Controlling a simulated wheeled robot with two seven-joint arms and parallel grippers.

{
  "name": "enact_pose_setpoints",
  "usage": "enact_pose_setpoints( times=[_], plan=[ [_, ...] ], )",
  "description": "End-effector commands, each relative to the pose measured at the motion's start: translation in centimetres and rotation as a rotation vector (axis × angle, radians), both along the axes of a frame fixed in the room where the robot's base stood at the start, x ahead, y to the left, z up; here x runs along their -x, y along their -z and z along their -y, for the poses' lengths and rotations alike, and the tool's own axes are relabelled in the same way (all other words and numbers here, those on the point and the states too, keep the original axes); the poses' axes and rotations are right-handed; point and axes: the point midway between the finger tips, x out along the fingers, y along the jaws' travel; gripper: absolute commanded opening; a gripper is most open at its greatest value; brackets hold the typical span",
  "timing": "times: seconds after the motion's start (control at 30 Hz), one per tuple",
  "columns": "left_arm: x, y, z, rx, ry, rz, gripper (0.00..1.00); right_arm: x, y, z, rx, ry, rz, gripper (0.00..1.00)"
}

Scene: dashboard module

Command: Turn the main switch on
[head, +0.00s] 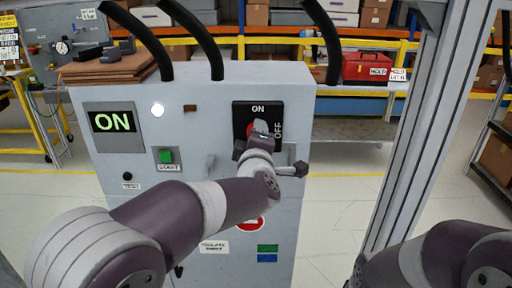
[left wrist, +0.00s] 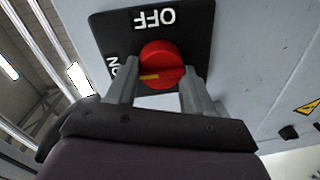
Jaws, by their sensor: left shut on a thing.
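The main switch is a red rotary knob (left wrist: 162,65) on a black plate (left wrist: 205,22) marked ON and OFF. In the left wrist view its yellow mark points left, towards the ON label. In the head view the plate (head: 241,110) is at the upper right of the grey cabinet, with the knob mostly hidden behind my gripper. My left gripper (head: 259,130) is at the knob; in the left wrist view its two fingers (left wrist: 155,88) are shut on the knob from both sides. The cabinet's display (head: 113,121) reads ON in green. My right gripper is out of view.
The grey cabinet (head: 200,82) also carries a lit white lamp (head: 157,109), a green START button (head: 165,156) and a black TEST button (head: 127,176). Black cables rise from its top. A metal post (head: 415,110) stands to the right. Open floor lies between cabinet and post.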

Motion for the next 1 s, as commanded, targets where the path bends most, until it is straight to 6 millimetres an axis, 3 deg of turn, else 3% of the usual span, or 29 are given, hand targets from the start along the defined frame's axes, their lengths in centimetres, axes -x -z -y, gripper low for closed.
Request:
enact_pose_setpoints(
  times=[0.67, 0.7, 0.77, 1.0],
  plan=[
    [0.00, 0.08, 0.02, 0.059, 0.000, -0.002, 0.22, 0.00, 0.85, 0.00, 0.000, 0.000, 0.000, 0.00],
    [0.00, 0.08, 0.02, 0.059, 0.000, -0.002, 0.58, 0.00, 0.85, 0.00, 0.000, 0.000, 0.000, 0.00],
    [-0.01, 0.07, 0.02, 0.058, 0.001, -0.002, 0.78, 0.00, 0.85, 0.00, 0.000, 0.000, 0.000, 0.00],
    [0.00, 0.02, 0.00, 0.057, 0.000, -0.001, 0.78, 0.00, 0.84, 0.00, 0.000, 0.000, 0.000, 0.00]
  ],
)
